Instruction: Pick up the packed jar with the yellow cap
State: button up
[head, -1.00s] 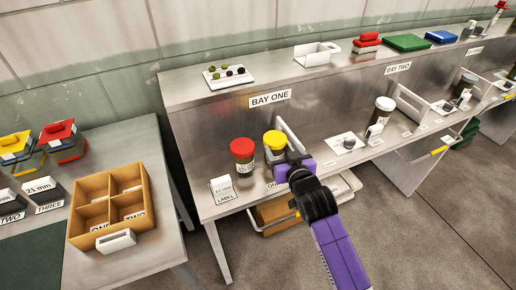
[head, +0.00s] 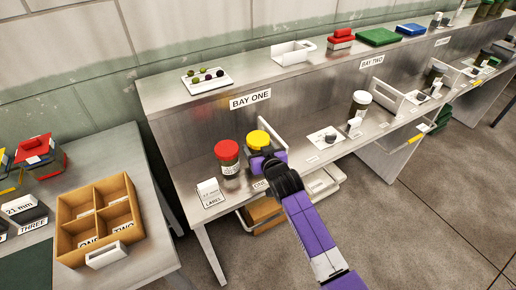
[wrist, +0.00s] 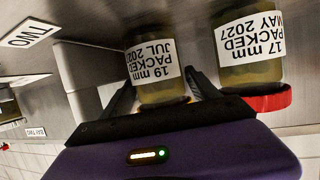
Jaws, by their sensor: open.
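The jar with the yellow cap (head: 258,139) stands on the BAY ONE counter, just right of a jar with a red cap (head: 228,150). My gripper (head: 264,158) is at the yellow-capped jar's near side and hides most of its body. In the wrist view, the gripper (wrist: 163,84) is open, with a finger on each side of the jar labelled "19 mm PACKED JUL" (wrist: 158,88). The jar appears inverted there, and its cap is mostly hidden by the gripper. I cannot tell whether the fingers touch it.
The red-capped jar shows close beside one finger in the wrist view, labelled "17 mm PACKED MAY 2027" (wrist: 250,50). A LABEL card (head: 210,193) stands left of it. A white open tray (head: 291,52) sits on the upper shelf. A wooden divided box (head: 66,235) is on the left table.

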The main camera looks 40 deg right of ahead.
jog(key=shift+w+d+f, duration=0.1)
jog(key=shift+w+d, duration=0.05)
jog(key=shift+w, duration=0.1)
jog(key=shift+c, duration=0.2)
jog(key=c, duration=1.4)
